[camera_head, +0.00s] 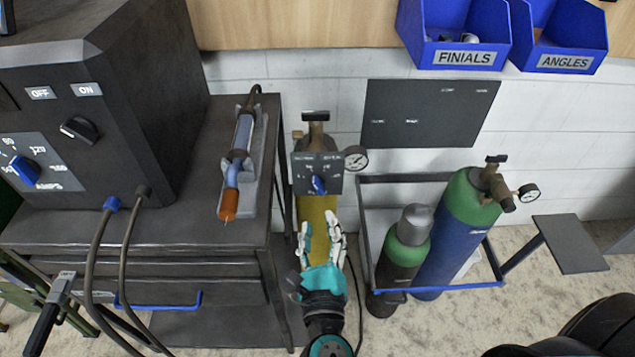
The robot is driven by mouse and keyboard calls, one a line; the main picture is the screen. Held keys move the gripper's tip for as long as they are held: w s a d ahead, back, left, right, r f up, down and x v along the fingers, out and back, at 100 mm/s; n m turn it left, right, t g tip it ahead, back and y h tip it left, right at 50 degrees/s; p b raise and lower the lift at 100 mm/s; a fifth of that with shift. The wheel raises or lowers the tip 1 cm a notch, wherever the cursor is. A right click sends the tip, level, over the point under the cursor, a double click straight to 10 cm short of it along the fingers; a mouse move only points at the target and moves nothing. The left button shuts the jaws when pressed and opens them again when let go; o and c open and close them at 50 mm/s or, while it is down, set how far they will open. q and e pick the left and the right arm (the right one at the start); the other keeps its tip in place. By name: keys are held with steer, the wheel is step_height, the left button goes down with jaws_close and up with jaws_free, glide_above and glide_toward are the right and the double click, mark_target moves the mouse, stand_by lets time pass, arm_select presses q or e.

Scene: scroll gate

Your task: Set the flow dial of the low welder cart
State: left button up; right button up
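The flow dial is a blue knob (319,184) on a small dark panel (308,167) at the neck of a yellow cylinder (316,209), right of the welder cart (262,190). The panel's lettering is too small to read. My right gripper (321,226) is in front of the yellow cylinder, below the dial. Its pale fingers are spread apart with nothing between them, and they look clear of the dial. My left gripper is not in view.
The welder (95,110) with its amps knob stands on the cart at left, beside a torch (236,170) in a holder. A round gauge (355,158) sits right of the panel. Green and blue cylinders (452,232) stand in a rack. Blue bins (455,40) hang above.

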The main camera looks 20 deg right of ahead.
mark_target(318, 190)
steer(key=p+x, duration=0.2)
steer(key=x, duration=0.8)
jaws_close()
